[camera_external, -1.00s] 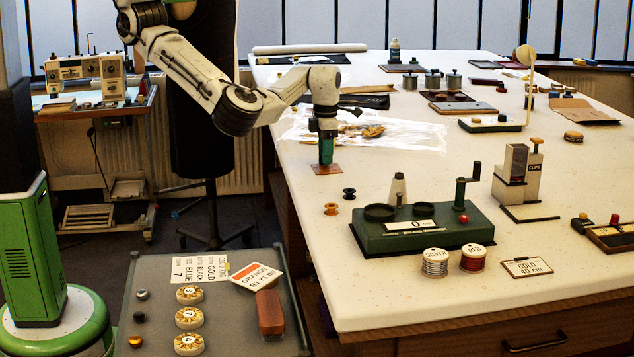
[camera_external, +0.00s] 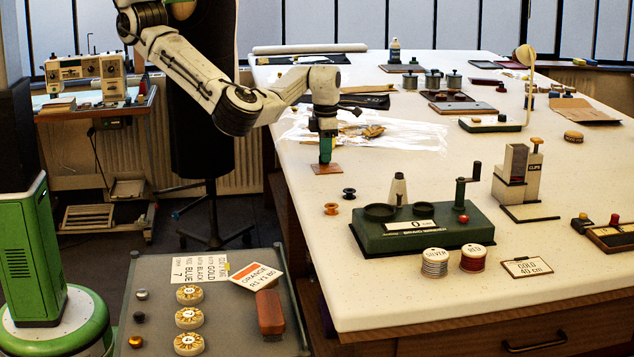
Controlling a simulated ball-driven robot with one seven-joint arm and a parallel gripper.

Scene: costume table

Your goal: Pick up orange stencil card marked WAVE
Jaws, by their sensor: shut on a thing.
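A small flat orange-brown card (camera_external: 333,170) lies at the left edge of the white table; any lettering on it is too small to read. My gripper (camera_external: 325,162) points straight down over the card, its green fingers shut on it. The card looks flat and at table height; I cannot tell whether any gap is beneath it. The fingers hide its rear middle part.
Clear plastic sheeting (camera_external: 400,133) with brownish scraps lies just behind my gripper. Two small spools, one black (camera_external: 349,193) and one orange (camera_external: 331,209), stand in front. A green winding device (camera_external: 422,228) is at front right.

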